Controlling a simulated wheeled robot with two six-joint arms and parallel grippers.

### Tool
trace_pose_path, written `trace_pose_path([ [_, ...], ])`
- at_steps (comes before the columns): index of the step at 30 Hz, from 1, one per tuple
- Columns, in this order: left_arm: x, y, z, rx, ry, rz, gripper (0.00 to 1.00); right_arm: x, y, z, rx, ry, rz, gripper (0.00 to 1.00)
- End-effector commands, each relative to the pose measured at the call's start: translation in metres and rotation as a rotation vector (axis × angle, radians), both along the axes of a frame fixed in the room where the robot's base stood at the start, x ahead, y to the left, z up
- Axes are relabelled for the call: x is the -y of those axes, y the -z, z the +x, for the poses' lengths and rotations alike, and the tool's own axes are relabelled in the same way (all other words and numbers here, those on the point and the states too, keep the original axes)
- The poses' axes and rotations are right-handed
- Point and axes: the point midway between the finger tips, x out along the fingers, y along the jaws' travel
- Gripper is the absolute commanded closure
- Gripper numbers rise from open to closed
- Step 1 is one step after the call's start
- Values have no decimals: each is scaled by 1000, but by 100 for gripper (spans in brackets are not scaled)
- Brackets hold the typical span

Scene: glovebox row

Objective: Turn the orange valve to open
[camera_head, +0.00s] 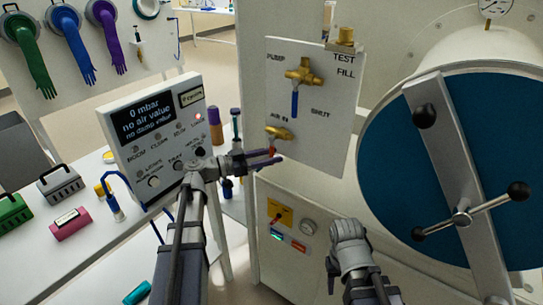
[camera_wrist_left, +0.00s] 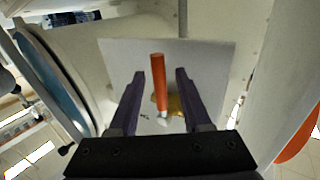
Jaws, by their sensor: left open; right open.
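The orange valve handle (camera_head: 272,150) hangs from the lower brass valve (camera_head: 278,133), labelled AIR IN, on the pale panel; my left gripper partly covers it. My left gripper (camera_head: 274,157) is open at this handle. In the left wrist view, the orange handle (camera_wrist_left: 159,82) stands between the two spread fingers (camera_wrist_left: 160,76), with a gap on each side. The brass body (camera_wrist_left: 176,105) shows behind it. My right gripper (camera_head: 348,240) is low, in front of the chamber and away from the valve; its fingers are hard to make out.
A blue-handled brass valve (camera_head: 296,88) sits above on the same panel. A control box (camera_head: 152,130) reads "0 mbar, no air value". The round blue door (camera_head: 400,160) with its crossbar and spoked handle (camera_head: 462,217) fills the right. A bench (camera_head: 90,240) holds coloured cases and bottles.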

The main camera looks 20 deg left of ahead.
Motion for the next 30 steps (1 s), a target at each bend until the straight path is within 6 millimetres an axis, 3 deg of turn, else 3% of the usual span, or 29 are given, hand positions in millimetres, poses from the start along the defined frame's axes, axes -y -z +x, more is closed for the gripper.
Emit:
trace_pose_path([
  [11,4,0,3,0,-1,0,53,0,0,0,0,0,0,50],
  [23,4,0,3,0,0,0,98,0,0,0,0,0,0,50],
  [30,4,0,3,0,0,0,100,0,0,0,0,0,0,50],
])
